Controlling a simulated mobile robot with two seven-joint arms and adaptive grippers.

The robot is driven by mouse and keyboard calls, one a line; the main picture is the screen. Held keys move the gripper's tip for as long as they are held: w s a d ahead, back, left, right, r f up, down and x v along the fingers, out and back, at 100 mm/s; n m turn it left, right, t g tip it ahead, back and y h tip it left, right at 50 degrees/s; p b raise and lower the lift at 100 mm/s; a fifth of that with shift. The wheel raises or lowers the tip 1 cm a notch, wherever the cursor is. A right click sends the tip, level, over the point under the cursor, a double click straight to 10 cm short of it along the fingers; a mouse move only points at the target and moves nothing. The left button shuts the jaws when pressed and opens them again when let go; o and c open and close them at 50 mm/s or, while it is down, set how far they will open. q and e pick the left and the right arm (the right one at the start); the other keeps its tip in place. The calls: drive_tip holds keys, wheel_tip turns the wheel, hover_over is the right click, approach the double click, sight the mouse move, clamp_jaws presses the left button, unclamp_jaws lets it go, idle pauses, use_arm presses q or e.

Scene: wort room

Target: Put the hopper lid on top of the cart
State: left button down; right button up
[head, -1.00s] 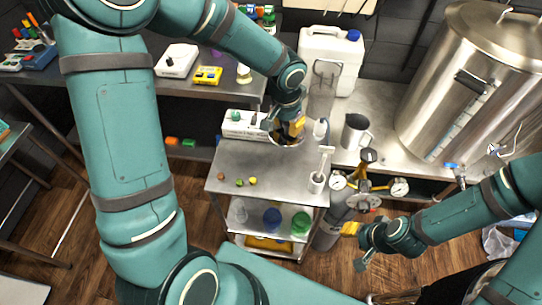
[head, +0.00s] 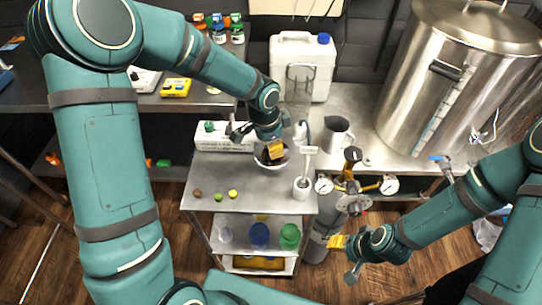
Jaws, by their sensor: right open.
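The metal cart (head: 245,200) stands in front of the steel bench. My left gripper (head: 274,151) reaches down over a pale round bowl-like piece (head: 277,163) at the cart top's back edge. I cannot tell whether its fingers touch the piece or whether they are open. A clear, upright hopper-like container (head: 299,88) stands behind it, partly hidden by my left arm. I cannot make out for certain which piece is the hopper lid. My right gripper (head: 344,247) is open and empty, low to the right of the cart, beside the gas cylinder.
A white box (head: 224,137), small coloured pieces (head: 218,197) and a white cup with a tool (head: 301,188) are on the cart top. A gas cylinder with gauges (head: 322,240) stands at its right. A jug (head: 337,135), white canister (head: 303,64) and steel kettle (head: 440,85) stand behind.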

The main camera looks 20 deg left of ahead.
sight(266, 155)
use_arm(q)
wheel_tip(266, 155, down, 4)
drive_tip(key=shift+r+b, duration=0.1)
drive_tip(key=shift+b, duration=0.4)
drive_tip(key=shift+r, duration=0.1)
drive_tip(key=c, duration=0.8)
unclamp_jaws()
wheel_tip(266, 155, up, 12)
drive_tip(key=s+a+p, duration=0.1)
drive_tip(key=p, duration=0.2)
drive_tip(key=shift+a, duration=0.2)
drive_tip(key=shift+s, duration=0.15)
